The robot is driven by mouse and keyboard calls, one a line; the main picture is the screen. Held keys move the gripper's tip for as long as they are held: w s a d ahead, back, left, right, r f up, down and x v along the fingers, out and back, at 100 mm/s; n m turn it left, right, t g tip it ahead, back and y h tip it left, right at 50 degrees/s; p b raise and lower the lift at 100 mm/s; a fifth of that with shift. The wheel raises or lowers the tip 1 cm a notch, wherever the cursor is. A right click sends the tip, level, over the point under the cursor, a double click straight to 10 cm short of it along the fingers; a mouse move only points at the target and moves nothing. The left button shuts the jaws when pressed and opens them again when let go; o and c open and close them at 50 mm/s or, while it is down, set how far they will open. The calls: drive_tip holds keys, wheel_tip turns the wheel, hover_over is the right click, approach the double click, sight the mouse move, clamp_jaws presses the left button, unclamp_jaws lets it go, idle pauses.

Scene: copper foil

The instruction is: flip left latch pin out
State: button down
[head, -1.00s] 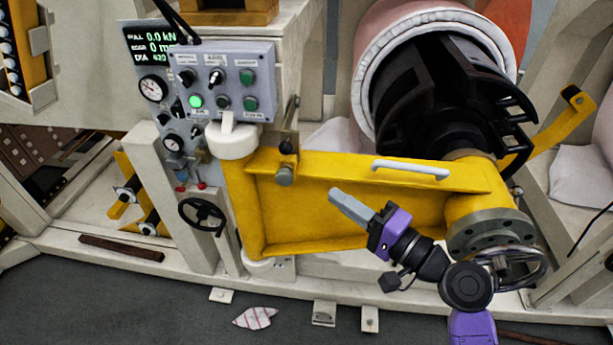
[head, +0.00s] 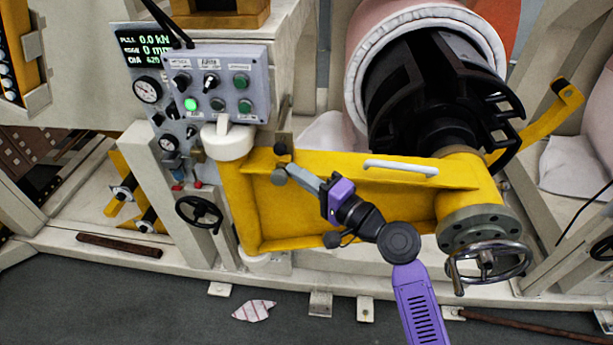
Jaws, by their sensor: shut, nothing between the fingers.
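The latch pin shows as a grey round end (head: 279,177) with a dark knob (head: 281,149) above it, at the left end of the yellow swing arm (head: 400,205). My gripper (head: 291,169) is shut and empty. Its grey fingertips reach up and left to the pin's round end, just below the dark knob. I cannot tell whether they touch it. The fingers hide part of the yellow arm's upper left edge.
A grey control panel (head: 215,82) with a lit green button stands above left. A white handle (head: 400,168) tops the yellow arm. A handwheel (head: 490,262) hangs at its right end. A black expanding core (head: 435,95) is behind. The dark floor is mostly clear.

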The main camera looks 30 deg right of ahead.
sight(286, 178)
drive_tip(key=shift+a, duration=0.1)
drive_tip(key=shift+s+a, duration=0.8)
drive_tip(key=shift+s, duration=0.35)
drive_tip(key=shift+a, duration=0.1)
